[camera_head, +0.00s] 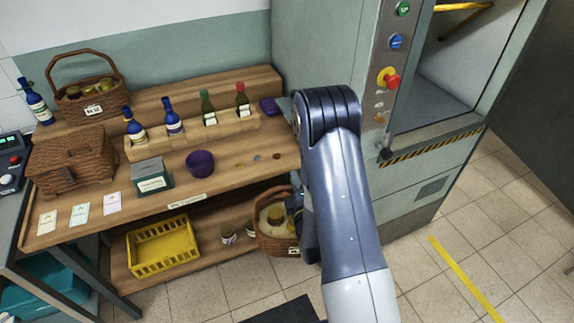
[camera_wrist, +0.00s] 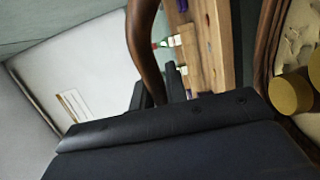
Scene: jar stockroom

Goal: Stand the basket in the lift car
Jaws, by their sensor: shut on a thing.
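A wicker basket (camera_head: 268,243) with a pale lining and jars is at the right end of the low shelf, partly hidden by my arm. I cannot tell whether it rests on the shelf or hangs just clear. My gripper (camera_head: 306,232) is beside it, mostly hidden behind my arm. In the wrist view my gripper (camera_wrist: 165,95) is shut on the basket's brown handle (camera_wrist: 146,50); the lining and gold-lidded jars (camera_wrist: 291,95) show at right. The lift car (camera_head: 450,75) is open at upper right, with a bare grey floor and a black-and-yellow striped sill.
A wooden bench (camera_head: 225,175) with bottles, a second handled basket (camera_head: 90,100) and a lidded hamper (camera_head: 72,160) stands left. A yellow crate (camera_head: 162,246) and small jars are on its low shelf. A button panel (camera_head: 392,55) flanks the lift. Tiled floor is clear at right.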

